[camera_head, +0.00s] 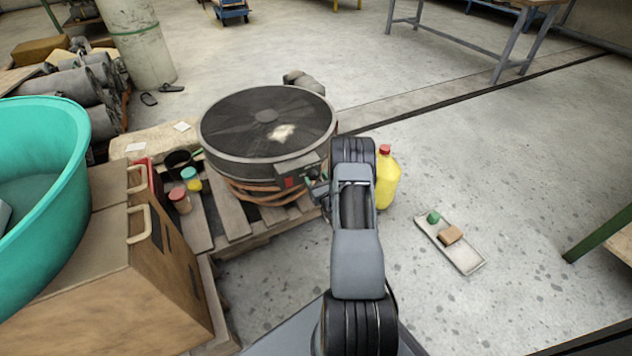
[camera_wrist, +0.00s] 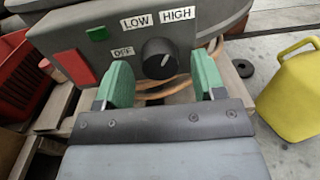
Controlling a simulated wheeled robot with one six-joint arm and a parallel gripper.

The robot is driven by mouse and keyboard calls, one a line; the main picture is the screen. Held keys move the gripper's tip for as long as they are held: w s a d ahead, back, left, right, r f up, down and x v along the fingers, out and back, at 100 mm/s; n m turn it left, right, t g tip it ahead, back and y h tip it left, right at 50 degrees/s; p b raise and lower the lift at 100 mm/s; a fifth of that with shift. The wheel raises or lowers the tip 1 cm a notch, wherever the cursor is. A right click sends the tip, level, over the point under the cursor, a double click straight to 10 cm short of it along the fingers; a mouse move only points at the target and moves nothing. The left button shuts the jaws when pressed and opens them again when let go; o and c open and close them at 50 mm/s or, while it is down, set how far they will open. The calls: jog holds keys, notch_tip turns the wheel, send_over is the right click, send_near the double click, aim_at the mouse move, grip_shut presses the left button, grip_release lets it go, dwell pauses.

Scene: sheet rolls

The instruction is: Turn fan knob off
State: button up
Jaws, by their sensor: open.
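The fan (camera_head: 262,135) is a large round drum with a dark grille, lying on a wooden pallet. Its grey control box (camera_head: 312,160) faces my arm. In the wrist view the round black fan knob (camera_wrist: 159,57) is on the box front, with OFF, LOW and HIGH labels (camera_wrist: 158,18) around it. A pale mark shows on the knob; I cannot tell surely which label it points to. My gripper (camera_wrist: 162,76) is open, its two green pads left and right of the knob, apart from it. In the head view my arm partly hides the gripper.
A red panel (camera_wrist: 75,67) and a green square (camera_wrist: 97,33) are left of the knob. A yellow jug (camera_head: 387,180) stands just right of my arm. Several small jars (camera_head: 181,202) sit on the pallet's left.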

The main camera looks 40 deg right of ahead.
jog(key=shift+c, duration=0.4)
jog(key=c, duration=0.8)
jog(key=shift+a, duration=0.1)
jog(key=shift+c, duration=0.2)
